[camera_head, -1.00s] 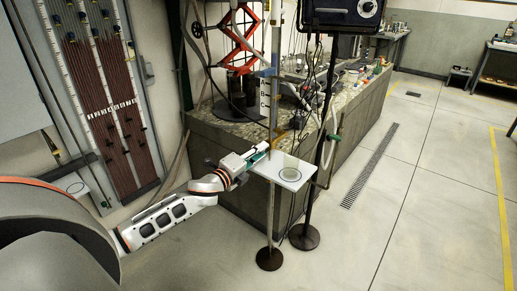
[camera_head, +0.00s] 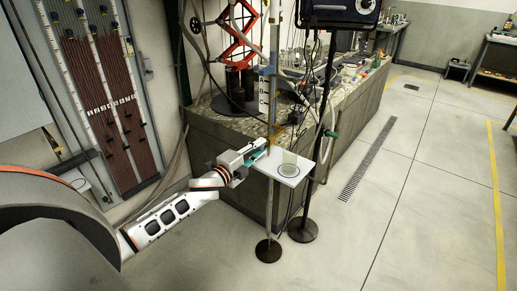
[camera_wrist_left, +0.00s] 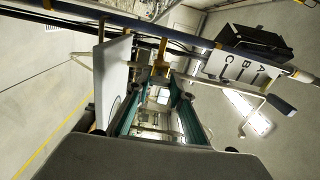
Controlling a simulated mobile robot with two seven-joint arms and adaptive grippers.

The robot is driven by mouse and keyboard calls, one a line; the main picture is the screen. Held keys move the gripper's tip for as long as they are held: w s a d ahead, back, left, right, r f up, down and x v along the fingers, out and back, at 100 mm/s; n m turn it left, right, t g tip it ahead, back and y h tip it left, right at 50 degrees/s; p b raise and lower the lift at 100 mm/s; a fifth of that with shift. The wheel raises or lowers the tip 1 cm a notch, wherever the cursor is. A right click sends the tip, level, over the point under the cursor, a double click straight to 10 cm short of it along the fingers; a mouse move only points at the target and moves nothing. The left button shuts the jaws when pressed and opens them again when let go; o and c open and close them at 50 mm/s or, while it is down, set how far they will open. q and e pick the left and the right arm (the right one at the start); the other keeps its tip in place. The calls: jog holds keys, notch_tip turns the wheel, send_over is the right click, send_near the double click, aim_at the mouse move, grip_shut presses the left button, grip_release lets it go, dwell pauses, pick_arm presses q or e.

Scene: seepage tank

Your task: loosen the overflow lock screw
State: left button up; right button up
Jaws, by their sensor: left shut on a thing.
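My left gripper (camera_head: 262,152) reaches in from the left to the upright pole (camera_head: 274,95), at the side of the small white plate (camera_head: 288,167). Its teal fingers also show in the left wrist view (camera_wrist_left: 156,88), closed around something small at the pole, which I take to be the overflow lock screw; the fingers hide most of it. An amber-yellow clamp piece (camera_head: 275,130) sits on the pole just above the fingertips, and it shows in the left wrist view (camera_wrist_left: 160,66) ahead of them. My right gripper is in neither view.
A white plate marked A, B, C (camera_wrist_left: 243,70) is on the pole. A dark stand (camera_head: 309,160) with a black box rises close to the right. The stone-topped bench (camera_head: 222,125) is behind. The floor at right is clear.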

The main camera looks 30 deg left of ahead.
pick_arm(q)
jog(key=o, duration=1.1)
jog(key=s+a, duration=0.1)
jog(key=s, duration=1.1)
jog(key=s+d+f+n+g, duration=0.25)
jog(key=s+d+f, duration=0.2)
jog(key=f, duration=0.35)
jog(key=s+d+f+n+g, duration=0.1)
jog(key=s+d+f+n, duration=0.35)
jog(key=f, duration=0.25)
jog(key=s+d+f+n+g+h, duration=0.1)
jog(key=s+d+f+n+g, duration=0.2)
jog(key=s+d+f+n, duration=0.4)
jog(key=s+d+f, duration=0.4)
jog(key=s+d, duration=0.1)
jog(key=d, duration=0.3)
jog(key=shift+g+h, duration=0.3)
jog(key=shift+g, duration=0.05)
